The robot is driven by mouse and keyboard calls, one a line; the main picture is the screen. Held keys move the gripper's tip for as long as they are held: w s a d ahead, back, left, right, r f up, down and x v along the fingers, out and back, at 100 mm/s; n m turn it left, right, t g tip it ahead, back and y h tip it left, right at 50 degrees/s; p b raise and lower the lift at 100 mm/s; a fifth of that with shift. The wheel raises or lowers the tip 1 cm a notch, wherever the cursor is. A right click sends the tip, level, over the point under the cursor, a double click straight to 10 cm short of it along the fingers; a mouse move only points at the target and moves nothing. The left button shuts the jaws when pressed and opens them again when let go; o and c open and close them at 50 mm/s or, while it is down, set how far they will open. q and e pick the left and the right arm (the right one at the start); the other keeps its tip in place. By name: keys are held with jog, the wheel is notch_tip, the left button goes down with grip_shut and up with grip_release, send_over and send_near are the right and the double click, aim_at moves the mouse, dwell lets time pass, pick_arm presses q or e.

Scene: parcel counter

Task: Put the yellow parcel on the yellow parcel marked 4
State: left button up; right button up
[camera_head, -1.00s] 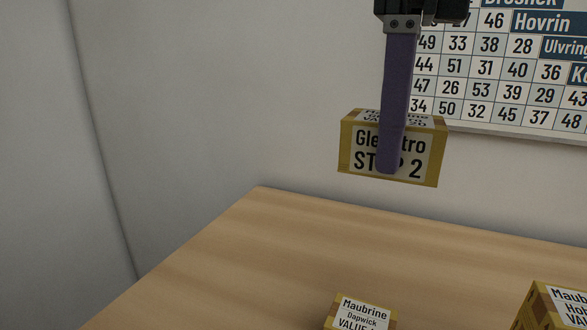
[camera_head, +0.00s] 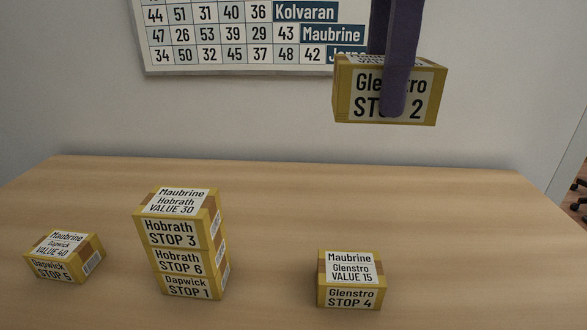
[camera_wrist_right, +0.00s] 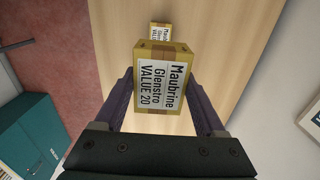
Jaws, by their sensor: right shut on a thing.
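My right gripper (camera_head: 397,85) is shut on a yellow parcel (camera_head: 350,92) labelled Glenstro STOP 2, held in the air above the counter. In the right wrist view the held parcel (camera_wrist_right: 163,80) sits between the two purple fingers, its top label reading Maubrine Glenstro VALUE 20. The yellow parcel marked 4 (camera_head: 350,283) stands alone on the counter, well below the held parcel and a little to its left; its top label reads VALUE 15 and nothing lies on it. A parcel (camera_wrist_right: 160,32) also shows beyond the held one in the right wrist view. My left gripper is not in view.
A stack of yellow parcels marked STOP 3, STOP 6 and STOP 1 (camera_head: 180,245) stands left of the parcel marked 4. A parcel marked STOP 5 (camera_head: 64,256) lies farther left. The wooden counter (camera_head: 460,220) is bare to the right. A number chart (camera_head: 240,40) hangs behind.

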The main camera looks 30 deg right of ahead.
notch_tip(320, 180, down, 5)
jog(key=b, duration=0.2)
send_over(351, 267)
notch_tip(351, 267, down, 9)
jog(key=shift+f+p, duration=0.2)
jog(key=shift+p, duration=0.15)
notch_tip(351, 267, down, 5)
jog(key=shift+r, duration=0.1)
jog(key=shift+f+b, duration=0.2)
jog(key=shift+b, duration=0.1)
jog(key=o, duration=1.5)
jog(key=shift+r, duration=0.1)
